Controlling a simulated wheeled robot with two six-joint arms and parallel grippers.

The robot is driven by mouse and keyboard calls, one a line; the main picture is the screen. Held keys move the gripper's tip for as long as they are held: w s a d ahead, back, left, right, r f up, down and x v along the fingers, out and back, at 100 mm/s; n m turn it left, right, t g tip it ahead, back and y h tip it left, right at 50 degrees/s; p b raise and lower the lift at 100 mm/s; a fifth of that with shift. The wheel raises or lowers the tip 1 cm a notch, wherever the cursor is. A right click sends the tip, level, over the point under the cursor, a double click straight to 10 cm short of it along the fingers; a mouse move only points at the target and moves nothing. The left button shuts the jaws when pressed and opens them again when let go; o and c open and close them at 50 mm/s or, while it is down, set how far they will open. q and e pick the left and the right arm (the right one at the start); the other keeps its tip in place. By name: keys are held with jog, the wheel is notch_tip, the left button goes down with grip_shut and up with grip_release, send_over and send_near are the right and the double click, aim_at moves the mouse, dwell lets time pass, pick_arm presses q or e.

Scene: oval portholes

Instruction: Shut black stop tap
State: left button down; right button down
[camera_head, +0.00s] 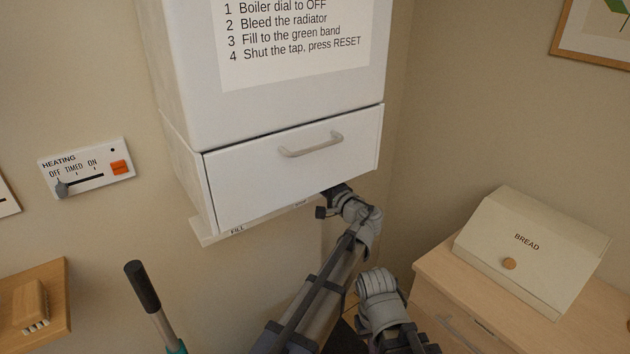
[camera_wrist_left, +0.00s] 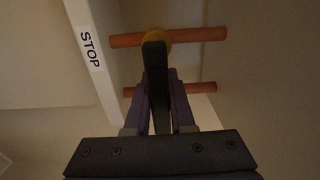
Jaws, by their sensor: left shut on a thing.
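The black stop tap lever (camera_wrist_left: 156,75) shows in the left wrist view, with its brass body (camera_wrist_left: 184,36) on a copper pipe (camera_wrist_left: 128,41). The lever appears to run across the pipe. My left gripper (camera_wrist_left: 160,98) is shut on the lever, a finger on each side. In the head view my left gripper (camera_head: 330,201) reaches under the white boiler's lower edge, and the tap is hidden there. A white strip marked STOP (camera_wrist_left: 92,55) runs beside the tap. My right gripper is not in view; only part of that arm shows at the bottom.
The white boiler (camera_head: 180,100) with a handled front panel (camera_head: 240,190) hangs over my left gripper. A second copper pipe (camera_wrist_left: 202,87) runs close by. A bread box (camera_head: 480,240) stands on a wooden cabinet at right. A heating panel (camera_head: 90,160) is on the wall at left.

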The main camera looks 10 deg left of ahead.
pick_arm(q)
jog(key=c, duration=0.8)
grip_release()
jog(key=shift+o, duration=0.2)
jog(key=shift+s, duration=0.1)
